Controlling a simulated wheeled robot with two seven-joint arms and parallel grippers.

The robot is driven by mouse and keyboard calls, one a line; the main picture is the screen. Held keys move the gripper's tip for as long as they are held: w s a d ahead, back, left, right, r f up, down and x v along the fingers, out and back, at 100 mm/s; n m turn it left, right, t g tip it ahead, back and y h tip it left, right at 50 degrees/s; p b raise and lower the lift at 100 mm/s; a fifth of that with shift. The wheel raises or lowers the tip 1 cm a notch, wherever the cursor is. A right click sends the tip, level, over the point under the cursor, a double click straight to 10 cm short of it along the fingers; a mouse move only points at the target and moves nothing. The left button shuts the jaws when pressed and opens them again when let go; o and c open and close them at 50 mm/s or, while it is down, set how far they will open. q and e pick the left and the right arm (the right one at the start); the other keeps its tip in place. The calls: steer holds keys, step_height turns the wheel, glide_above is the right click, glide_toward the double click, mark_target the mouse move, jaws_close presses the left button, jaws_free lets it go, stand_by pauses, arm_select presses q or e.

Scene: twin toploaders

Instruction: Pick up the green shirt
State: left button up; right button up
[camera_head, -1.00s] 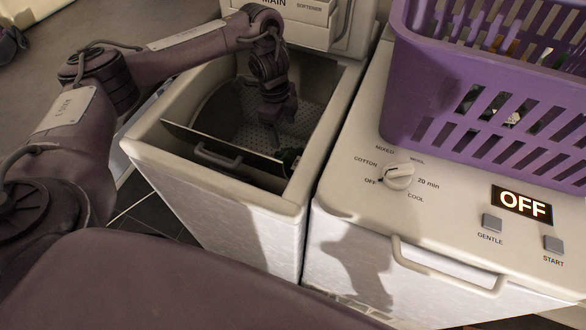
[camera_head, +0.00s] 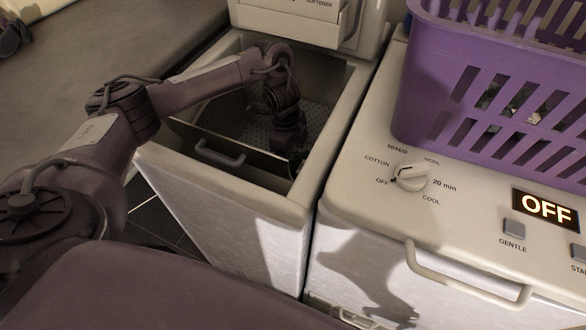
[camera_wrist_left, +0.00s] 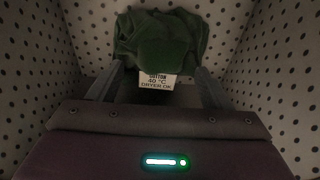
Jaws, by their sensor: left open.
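The green shirt (camera_wrist_left: 160,35) lies crumpled in the perforated drum, at the top centre of the left wrist view. A white care label (camera_wrist_left: 157,80) reading cotton, 40 °C, dryer OK faces me at its near side. My left gripper (camera_wrist_left: 160,70) is open, with its fingers on either side of the label and its tips close to the shirt. I cannot tell whether they touch it. In the head view my left arm reaches into the open left toploader (camera_head: 225,205), and the gripper is mostly hidden inside. The shirt cannot be made out there. My right gripper is not in view.
Drum walls (camera_wrist_left: 40,50) rise close on both sides of the gripper. A drum flap with a handle (camera_head: 220,153) stands at the opening's near side. The right toploader (camera_head: 345,190) is closed, its display reading OFF, with a purple basket (camera_head: 440,95) on top.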

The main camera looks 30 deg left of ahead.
arm_select(q)
steer(key=c, duration=1.4)
steer(key=shift+r, duration=0.2)
